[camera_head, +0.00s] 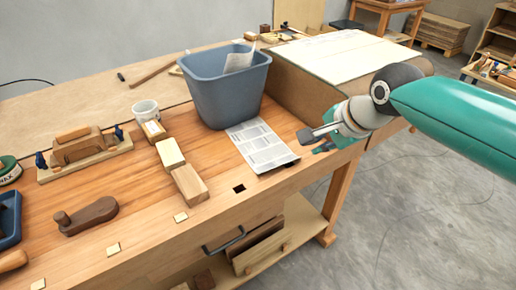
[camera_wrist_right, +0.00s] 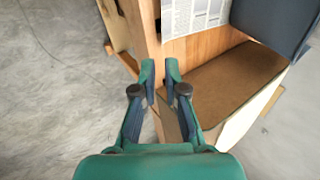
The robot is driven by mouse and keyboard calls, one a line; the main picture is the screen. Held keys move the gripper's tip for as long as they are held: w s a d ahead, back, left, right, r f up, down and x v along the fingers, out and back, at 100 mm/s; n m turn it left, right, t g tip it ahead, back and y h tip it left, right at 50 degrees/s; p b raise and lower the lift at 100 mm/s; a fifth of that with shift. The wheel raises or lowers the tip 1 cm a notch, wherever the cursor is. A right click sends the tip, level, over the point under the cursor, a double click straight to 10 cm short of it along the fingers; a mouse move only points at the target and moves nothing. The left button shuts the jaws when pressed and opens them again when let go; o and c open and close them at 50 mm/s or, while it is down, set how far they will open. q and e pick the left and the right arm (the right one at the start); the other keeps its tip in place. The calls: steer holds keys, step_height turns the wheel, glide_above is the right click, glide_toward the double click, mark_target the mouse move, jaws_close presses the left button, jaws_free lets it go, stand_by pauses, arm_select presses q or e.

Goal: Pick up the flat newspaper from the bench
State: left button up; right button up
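The flat newspaper (camera_head: 262,147) lies on the wooden bench (camera_head: 140,228), in front of the grey-blue bin, its near end close to the bench's front edge. It also shows at the top of the right wrist view (camera_wrist_right: 195,14). My right gripper (camera_head: 312,142) is just right of the newspaper's near end in the head view, apart from it. In the right wrist view its two fingertips (camera_wrist_right: 160,70) have a narrow gap with nothing between them, and the newspaper is beyond them. My left gripper is in neither view.
The grey-blue bin (camera_head: 222,88) stands behind the newspaper with a paper piece in it. Wooden blocks (camera_head: 188,184) lie left of it. A white mug (camera_head: 146,110), a hand plane (camera_head: 82,146) and a brown-sided box (camera_head: 310,94) are also on or beside the bench. Open floor lies right.

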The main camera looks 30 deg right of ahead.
mark_target(290, 161)
steer(key=x, duration=1.6)
steer(key=shift+w, duration=0.3)
jaws_close()
steer(key=shift+r, duration=0.1)
